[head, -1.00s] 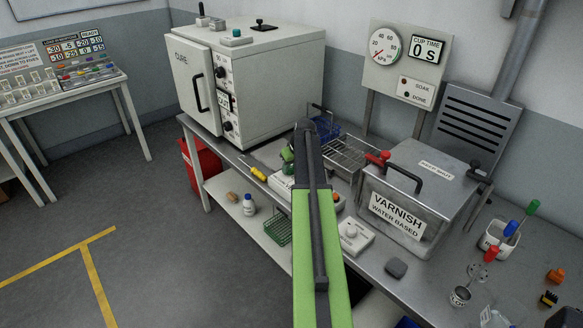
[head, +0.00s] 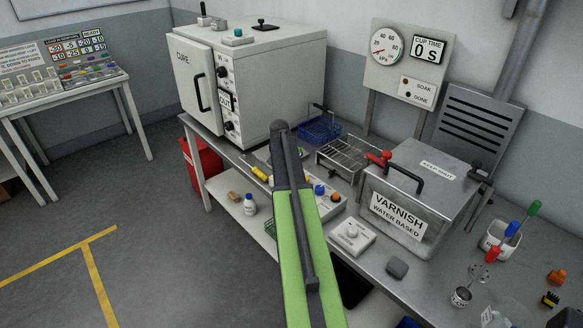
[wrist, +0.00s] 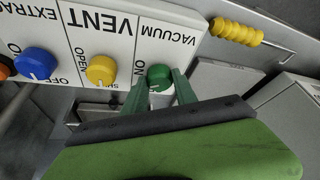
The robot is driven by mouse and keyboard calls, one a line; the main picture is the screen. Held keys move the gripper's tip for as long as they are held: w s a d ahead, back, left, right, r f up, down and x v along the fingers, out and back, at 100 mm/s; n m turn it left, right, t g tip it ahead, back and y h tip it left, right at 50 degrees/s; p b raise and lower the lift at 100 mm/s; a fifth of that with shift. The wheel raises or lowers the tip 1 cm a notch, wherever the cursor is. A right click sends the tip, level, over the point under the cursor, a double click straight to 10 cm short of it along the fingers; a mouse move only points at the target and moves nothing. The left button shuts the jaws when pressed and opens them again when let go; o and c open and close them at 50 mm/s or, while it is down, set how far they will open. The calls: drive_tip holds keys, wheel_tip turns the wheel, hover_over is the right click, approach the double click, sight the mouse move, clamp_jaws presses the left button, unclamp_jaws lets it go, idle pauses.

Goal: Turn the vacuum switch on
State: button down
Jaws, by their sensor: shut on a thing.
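The vacuum switch is a round green knob (wrist: 159,76) under the upside-down VACUUM label on a white control panel (wrist: 125,45) in the wrist view. The word ON shows beside it; I cannot tell for sure which way the knob points. My gripper (wrist: 159,84) has its green fingers on both sides of the knob and is shut on it. In the head view the panel (head: 325,209) is partly behind my arm, and the green knob and my fingers are hidden there.
A yellow knob (wrist: 101,70) under VENT and a blue knob (wrist: 36,63) sit beside the green one. A yellow-handled tool (wrist: 237,33) lies close by. The cure oven (head: 260,80) stands behind, and the varnish tank (head: 415,190) stands to the right.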

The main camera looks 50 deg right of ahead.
drive_tip(key=m+g, duration=0.2)
drive_tip(key=m, duration=0.3)
drive_tip(key=shift+w, duration=0.1)
idle(0.5)
drive_tip(key=c, duration=1)
unclamp_jaws()
drive_tip(key=p+v, duration=1.6)
drive_tip(key=v, duration=0.1)
drive_tip(key=shift+w+a, duration=0.15)
drive_tip(key=shift+a, duration=0.15)
